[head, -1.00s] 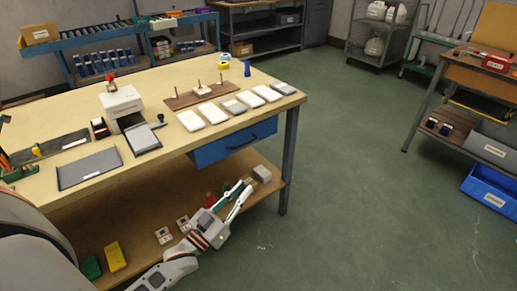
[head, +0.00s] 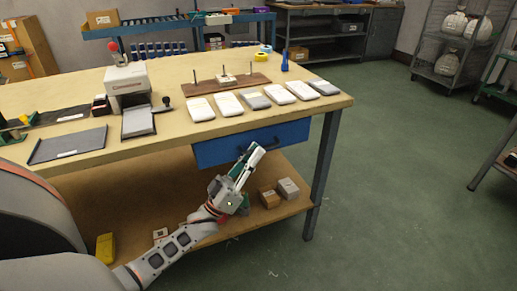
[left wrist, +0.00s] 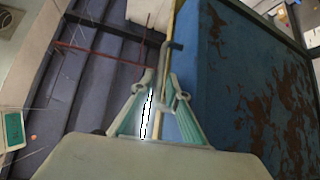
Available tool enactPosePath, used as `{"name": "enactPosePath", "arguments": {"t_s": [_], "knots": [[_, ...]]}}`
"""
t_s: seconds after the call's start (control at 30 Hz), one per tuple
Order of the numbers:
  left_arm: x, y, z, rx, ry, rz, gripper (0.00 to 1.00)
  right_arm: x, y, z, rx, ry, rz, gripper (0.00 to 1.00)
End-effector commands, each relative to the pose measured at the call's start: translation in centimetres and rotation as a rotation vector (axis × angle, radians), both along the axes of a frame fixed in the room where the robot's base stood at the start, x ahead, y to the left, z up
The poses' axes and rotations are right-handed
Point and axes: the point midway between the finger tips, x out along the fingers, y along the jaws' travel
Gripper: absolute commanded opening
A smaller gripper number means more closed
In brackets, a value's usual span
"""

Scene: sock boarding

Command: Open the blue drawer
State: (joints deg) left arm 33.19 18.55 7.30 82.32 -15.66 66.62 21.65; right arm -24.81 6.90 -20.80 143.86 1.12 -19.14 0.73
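The blue drawer (head: 285,135) is under the tabletop at the right end of the workbench, and its front looks flush with the bench. Its dark handle is partly hidden behind my left gripper (head: 257,150), which is at the drawer's front in the head view. In the left wrist view my left gripper (left wrist: 159,77) has its fingers a little apart, with a narrow gap between them. A blue, rust-marked surface (left wrist: 235,70) fills the right of that view, beside the fingers. I cannot tell whether the fingers touch the handle. My right gripper is not in view.
The workbench (head: 190,128) has a wooden lower shelf with small boxes (head: 288,188) under the drawer. Several folded packs (head: 254,99) lie on top near the front edge. A bench leg (head: 322,175) stands to the right. The green floor in front is clear.

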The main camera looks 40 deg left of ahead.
Motion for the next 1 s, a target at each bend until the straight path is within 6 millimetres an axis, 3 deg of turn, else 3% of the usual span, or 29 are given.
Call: {"name": "enactPosePath", "arguments": {"t_s": [0.2,0.5,0.57,1.0], "knots": [[1.4,-0.3,1.2,0.0,0.001,0.0,0.15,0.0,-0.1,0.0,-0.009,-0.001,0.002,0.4],[1.5,-0.3,1.3,-0.001,0.004,0.0,0.15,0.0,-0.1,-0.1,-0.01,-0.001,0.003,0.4],[1.5,-0.3,1.3,-0.001,0.004,0.0,0.0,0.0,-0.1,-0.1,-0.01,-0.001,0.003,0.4],[1.4,-0.4,1.3,-0.002,0.004,-0.001,0.0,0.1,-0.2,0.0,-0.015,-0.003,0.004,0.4]]}}
